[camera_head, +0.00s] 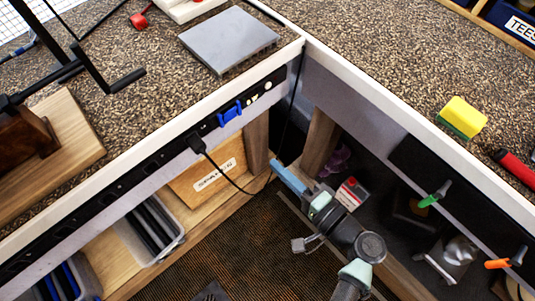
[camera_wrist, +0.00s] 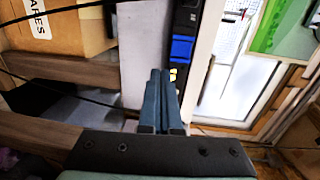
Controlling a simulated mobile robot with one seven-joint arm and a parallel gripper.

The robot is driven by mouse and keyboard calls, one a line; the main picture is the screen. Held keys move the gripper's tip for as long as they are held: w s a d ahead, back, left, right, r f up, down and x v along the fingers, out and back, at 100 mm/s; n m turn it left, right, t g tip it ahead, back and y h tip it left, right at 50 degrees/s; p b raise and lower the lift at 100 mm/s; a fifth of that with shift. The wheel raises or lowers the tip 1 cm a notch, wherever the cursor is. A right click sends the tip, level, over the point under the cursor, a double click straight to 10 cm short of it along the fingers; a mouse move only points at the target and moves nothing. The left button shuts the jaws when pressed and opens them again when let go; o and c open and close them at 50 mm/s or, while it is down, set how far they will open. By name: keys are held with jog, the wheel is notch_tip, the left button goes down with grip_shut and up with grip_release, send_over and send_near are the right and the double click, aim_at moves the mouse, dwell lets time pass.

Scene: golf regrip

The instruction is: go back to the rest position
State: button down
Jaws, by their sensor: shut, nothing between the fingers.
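My gripper (camera_head: 290,180) is in the gap below the inner corner of the two worktops, in front of the lower shelves. Its blue-grey fingers point up and left in the head view. In the wrist view my gripper (camera_wrist: 159,80) has its two fingers side by side, closed together with nothing between them. My arm reaches up from the bottom edge of the head view.
A blue plug (camera_head: 229,114) sits on the left bench's power strip, close to the fingers in the wrist view. A labelled cardboard box (camera_head: 208,178) stands on the shelf. A yellow-green sponge (camera_head: 461,117) lies on the right worktop. A black cable (camera_head: 222,172) hangs nearby.

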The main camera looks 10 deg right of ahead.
jog(key=shift+s+d+f, duration=0.1)
jog(key=shift+s+d, duration=0.05)
jog(key=shift+s, duration=0.1)
dwell(0.4)
jog(key=w+a+r+n+t+h+p, duration=0.1)
jog(key=w+r+n+h+p, duration=0.3)
jog(key=r, duration=0.8)
jog(key=w+r+n+t, duration=0.1)
jog(key=w+r+n, duration=0.1)
jog(key=w+r, duration=0.65)
jog(key=w+a+r+n+t+h+p, duration=0.1)
jog(key=w+r+n+h+p, duration=0.1)
jog(key=r, duration=1.2)
notch_tip(320, 180, up, 19)
jog(key=s+a+n+t+h+p, duration=0.1)
jog(key=s+a+n+t+p, duration=0.15)
jog(key=t, duration=0.25)
jog(key=s+r+t+h, duration=0.1)
jog(key=s+r+t, duration=0.2)
jog(key=s+r, duration=0.3)
jog(key=s+a+r+t+h+p, duration=0.1)
jog(key=s+r+t, duration=0.1)
jog(key=s+r, duration=0.4)
notch_tip(320, 180, up, 5)
jog(key=shift+a+f+t+h+p, duration=0.1)
jog(key=shift+a+t+h+p, duration=0.2)
jog(key=shift+t+h, duration=0.1)
